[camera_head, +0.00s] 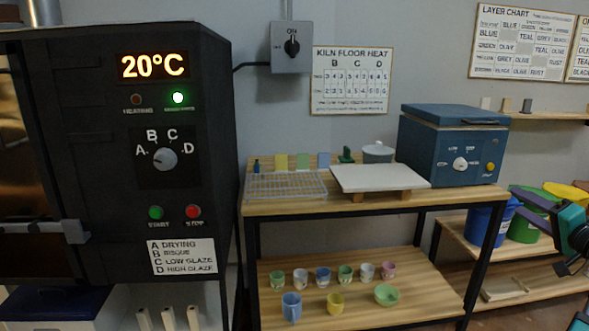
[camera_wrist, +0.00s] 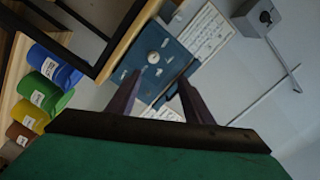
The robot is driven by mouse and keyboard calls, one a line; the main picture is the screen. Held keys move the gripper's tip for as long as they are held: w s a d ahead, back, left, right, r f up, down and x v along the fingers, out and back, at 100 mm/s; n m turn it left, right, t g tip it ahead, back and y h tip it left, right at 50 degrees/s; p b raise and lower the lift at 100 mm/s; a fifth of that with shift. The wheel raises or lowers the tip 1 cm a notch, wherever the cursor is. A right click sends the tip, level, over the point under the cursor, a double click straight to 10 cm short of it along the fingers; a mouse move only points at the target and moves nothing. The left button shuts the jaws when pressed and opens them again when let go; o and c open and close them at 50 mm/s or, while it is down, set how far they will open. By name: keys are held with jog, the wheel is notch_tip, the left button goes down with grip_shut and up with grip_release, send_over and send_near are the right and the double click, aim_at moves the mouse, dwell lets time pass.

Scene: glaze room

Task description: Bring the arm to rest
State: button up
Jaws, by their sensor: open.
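My gripper (camera_head: 520,203) is at the right edge of the head view, in front of the coloured buckets, with its fingers pointing left. In the wrist view my gripper (camera_wrist: 155,88) shows two dark fingers spread apart with nothing between them. The picture there is tilted, and the blue box-shaped machine (camera_wrist: 172,58) shows beyond the fingertips. Most of my arm is outside the head view.
A wooden two-level table (camera_head: 350,203) holds a wire rack (camera_head: 287,186), a white slab (camera_head: 380,177) and the blue machine (camera_head: 455,150). Several cups stand on its lower shelf (camera_head: 420,290). The black kiln (camera_head: 110,80) fills the left. Buckets (camera_head: 480,225) stand on the right shelf.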

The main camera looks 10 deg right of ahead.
jog(key=w+a+f+n+g+y+p, duration=0.1)
jog(key=w+a+f+g+y+p, duration=0.15)
jog(key=w+a+f, duration=0.65)
jog(key=w+a+f+n+g+y+p, duration=0.1)
jog(key=w+a+f+y+p, duration=0.3)
jog(key=w+a, duration=0.55)
jog(key=s+a+f+n+g+y+p, duration=0.1)
jog(key=a+f+g+p, duration=0.2)
jog(key=a+f, duration=0.85)
jog(key=s+a+f+n+g+y+p, duration=0.1)
jog(key=a+f+n+g+p, duration=0.15)
jog(key=a+f, duration=0.9)
jog(key=s+a+f+n+g+h+p, duration=0.1)
jog(key=s+a+f+n+g+p, duration=0.15)
jog(key=s+a+f+g, duration=0.55)
jog(key=s+a+f+n+g+p, duration=0.1)
jog(key=s+a+f+p, duration=0.2)
jog(key=s+a+f, duration=0.7)
jog(key=s+f+n+g+h+p, duration=0.25)
jog(key=s+g+h, duration=0.2)
jog(key=s, duration=1.35)
jog(key=s+d+h, duration=0.2)
jog(key=s+d, duration=0.1)
jog(key=d, duration=0.4)
jog(key=shift+s+d+f+g+h+b, duration=0.3)
jog(key=shift+s+d+g+b, duration=0.05)
jog(key=shift+d+g, duration=0.1)
